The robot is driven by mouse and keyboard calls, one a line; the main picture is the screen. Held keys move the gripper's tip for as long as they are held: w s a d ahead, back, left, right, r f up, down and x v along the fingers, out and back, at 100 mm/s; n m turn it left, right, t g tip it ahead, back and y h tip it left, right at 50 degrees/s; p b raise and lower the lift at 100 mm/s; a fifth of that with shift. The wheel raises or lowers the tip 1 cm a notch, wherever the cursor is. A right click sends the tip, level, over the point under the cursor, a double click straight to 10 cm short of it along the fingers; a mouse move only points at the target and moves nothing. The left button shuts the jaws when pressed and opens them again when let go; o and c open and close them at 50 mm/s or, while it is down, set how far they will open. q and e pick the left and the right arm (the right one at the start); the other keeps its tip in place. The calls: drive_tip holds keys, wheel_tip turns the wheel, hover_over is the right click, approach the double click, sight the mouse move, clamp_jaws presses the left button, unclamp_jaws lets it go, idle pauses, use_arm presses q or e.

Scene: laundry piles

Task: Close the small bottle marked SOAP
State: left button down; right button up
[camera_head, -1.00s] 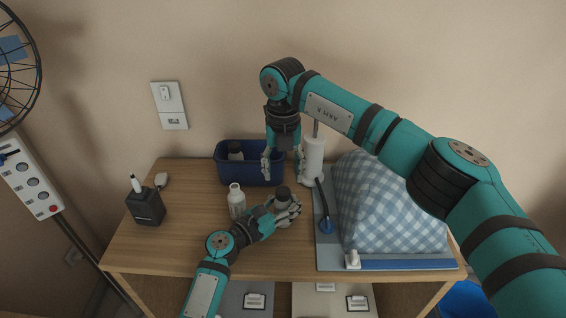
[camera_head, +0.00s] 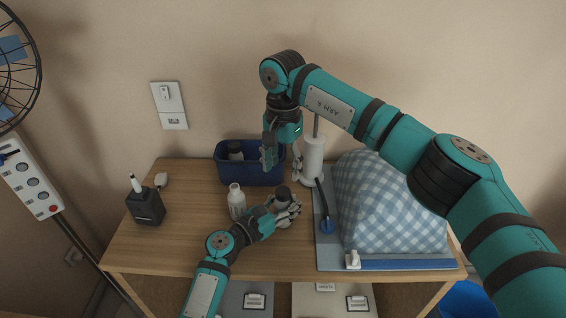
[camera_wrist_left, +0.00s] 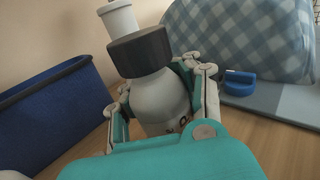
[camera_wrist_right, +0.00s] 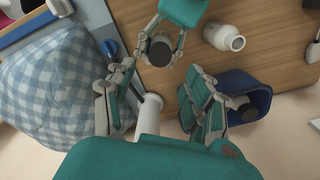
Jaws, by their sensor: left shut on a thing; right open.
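My left gripper (camera_head: 288,208) is shut around a white bottle (camera_wrist_left: 158,96) with a wide dark cap (camera_wrist_left: 140,52), held upright at the table's middle. The dark cap also shows in the head view (camera_head: 282,193) and the right wrist view (camera_wrist_right: 158,53). Part of a dark mark shows on this bottle, but fingers hide most and I cannot read it. My right gripper (camera_head: 283,163) is open and empty, above and behind the held bottle; its fingers (camera_wrist_right: 157,76) point towards the cap. A second white bottle (camera_head: 237,201) stands to the left; I see no dark cap on it.
A blue bin (camera_head: 227,172) with a dark-capped bottle stands behind. A white cylinder (camera_head: 314,157) stands close by the right gripper. A checked cloth pile (camera_head: 385,205) fills the right side. A dark box-like bottle (camera_head: 146,207) stands at left. The front left tabletop is clear.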

sight(283, 191)
drive_tip(key=n, duration=0.6)
drive_tip(key=shift+r+n, duration=0.2)
drive_tip(key=shift+n, duration=0.2)
drive_tip(key=shift+f, duration=0.1)
drive_tip(key=shift+f, duration=3.95)
drive_tip(key=shift+c, duration=0.4)
